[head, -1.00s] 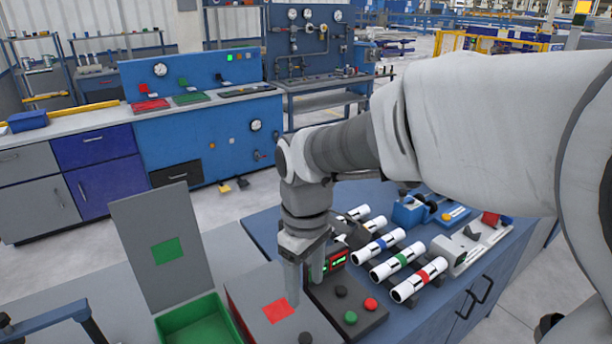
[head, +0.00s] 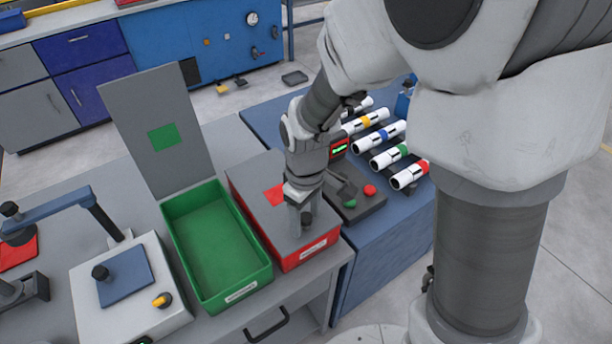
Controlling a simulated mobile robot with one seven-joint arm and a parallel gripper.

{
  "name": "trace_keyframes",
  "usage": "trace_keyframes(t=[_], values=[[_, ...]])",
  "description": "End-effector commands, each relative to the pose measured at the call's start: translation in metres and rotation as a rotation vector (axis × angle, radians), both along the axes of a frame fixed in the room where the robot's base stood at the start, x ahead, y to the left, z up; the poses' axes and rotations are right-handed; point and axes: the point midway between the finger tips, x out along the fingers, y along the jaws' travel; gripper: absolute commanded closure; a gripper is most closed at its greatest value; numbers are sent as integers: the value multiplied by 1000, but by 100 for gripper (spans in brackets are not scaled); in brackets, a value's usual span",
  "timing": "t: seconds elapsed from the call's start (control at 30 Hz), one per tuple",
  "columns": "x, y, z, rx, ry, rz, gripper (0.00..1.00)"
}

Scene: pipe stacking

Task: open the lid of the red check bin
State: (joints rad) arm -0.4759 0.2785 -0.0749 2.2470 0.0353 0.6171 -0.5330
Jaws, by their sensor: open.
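The red check bin (head: 307,253) stands on the bench with its grey lid (head: 262,176) shut. The lid carries a red square (head: 275,194) and a dark knob (head: 306,219) near its front edge. My gripper (head: 303,228) points down over the front of the lid, with its fingers at the knob. The jaws are open. I cannot tell whether the fingers touch the knob, since they partly hide it.
The green bin (head: 215,245) to the left is open and empty, its grey lid (head: 158,128) upright behind it. White pipes with coloured bands (head: 390,156) lie to the right, beyond a button box (head: 355,200). A grey fixture (head: 130,290) stands left.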

Motion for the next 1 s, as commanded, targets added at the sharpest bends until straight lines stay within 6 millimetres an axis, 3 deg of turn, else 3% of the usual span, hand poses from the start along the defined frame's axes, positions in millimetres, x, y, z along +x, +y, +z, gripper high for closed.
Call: trace_keyframes(t=[0.37,0.73,1.0], values=[[0,0,-7,0,0,0,37],[0,0,-7,0,0,0,100],[0,0,-7,0,0,0,100]])
